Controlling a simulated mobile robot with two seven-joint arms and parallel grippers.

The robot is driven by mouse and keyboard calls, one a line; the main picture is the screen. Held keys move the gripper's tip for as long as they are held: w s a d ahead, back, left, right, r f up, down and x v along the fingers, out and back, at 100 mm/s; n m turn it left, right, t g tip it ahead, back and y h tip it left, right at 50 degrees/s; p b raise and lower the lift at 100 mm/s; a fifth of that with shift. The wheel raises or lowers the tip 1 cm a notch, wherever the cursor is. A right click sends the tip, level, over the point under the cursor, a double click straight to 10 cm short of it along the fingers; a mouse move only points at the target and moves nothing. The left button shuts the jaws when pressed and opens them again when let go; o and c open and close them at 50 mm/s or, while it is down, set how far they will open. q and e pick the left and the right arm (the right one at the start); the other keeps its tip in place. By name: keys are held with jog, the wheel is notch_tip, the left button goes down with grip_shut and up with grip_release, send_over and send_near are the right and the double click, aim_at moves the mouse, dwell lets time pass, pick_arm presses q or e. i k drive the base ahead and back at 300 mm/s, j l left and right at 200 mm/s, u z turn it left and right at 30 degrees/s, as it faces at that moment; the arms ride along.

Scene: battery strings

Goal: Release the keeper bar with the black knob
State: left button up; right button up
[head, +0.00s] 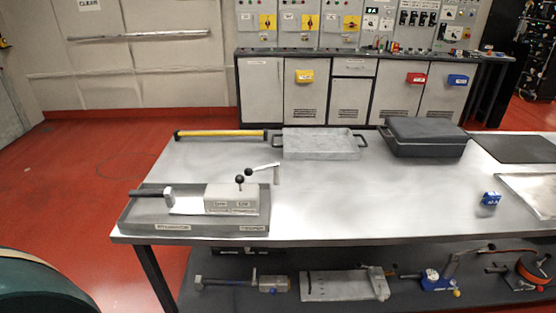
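A fixture sits in a shallow grey tray (137,215) at the left front of the table. The fixture has a pale block (231,196) with two labels on its front. One black knob (239,180) stands on top of the block. A second black knob (249,172) is at the left end of a light lever (264,168) that slopes up to the right. A dark handle (150,194) points left from the fixture. I cannot tell which part is the keeper bar. Neither gripper is in view.
A yellow-and-black rod (220,133), a grey handled tray (320,153) and a black case (425,140) line the back edge. The table middle (360,195) is clear. Several tools lie on the lower shelf (400,303).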

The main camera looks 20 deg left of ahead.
aim_at(248, 171)
jog(key=u, duration=0.95)
